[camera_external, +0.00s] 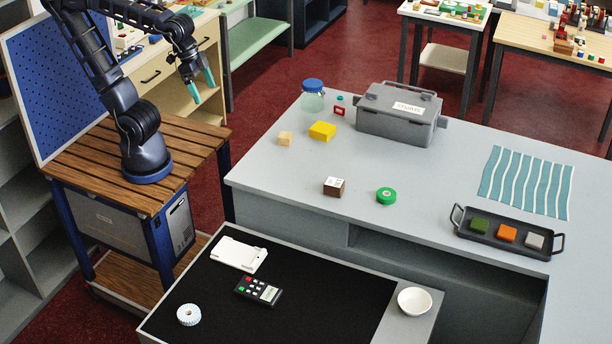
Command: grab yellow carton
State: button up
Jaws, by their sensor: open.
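A small yellow carton (322,131) lies on the grey counter, near its far left part. My gripper (202,87) has teal fingertips and is open and empty. It hangs in the air to the left of the counter and appears higher than the carton in the picture, well apart from it. Nothing hides the carton.
Beside the carton are a beige block (285,138), a blue-lidded jar (312,96), a small red item (340,107) and a grey toolbox (400,114). A brown-and-white cube (334,187) and a green roll (386,196) lie nearer.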

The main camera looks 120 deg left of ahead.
jog(key=w+a+n+g, duration=0.1)
jog(key=w+a+n, duration=0.4)
jog(key=w, duration=0.5)
jog(key=w+a+f+n+g, duration=0.1)
jog(key=w+a+f+n, duration=0.2)
jog(key=w+a+f, duration=0.2)
jog(key=w+a+f+n+g, duration=0.1)
jog(key=w+a+f+n, duration=0.2)
jog(key=a, duration=0.8)
jog(key=w+a+f+n+g, duration=0.1)
jog(key=w+a+f+n, duration=0.2)
jog(key=w+a+f, duration=0.4)
jog(key=shift+w+a+f, duration=0.25)
jog(key=shift+w+a, duration=0.8)
jog(key=shift+w, duration=0.1)
send_over(323, 127)
jog(key=f, duration=0.5)
jog(key=shift+s+d, duration=0.2)
jog(key=shift+s, duration=0.15)
jog(key=shift+w+a+f, duration=0.1)
jog(key=shift+w+f, duration=0.1)
jog(key=shift+f, duration=1.1)
jog(key=shift+w+f, duration=0.15)
jog(key=shift+f, duration=1.15)
jog(key=c, duration=1.1)
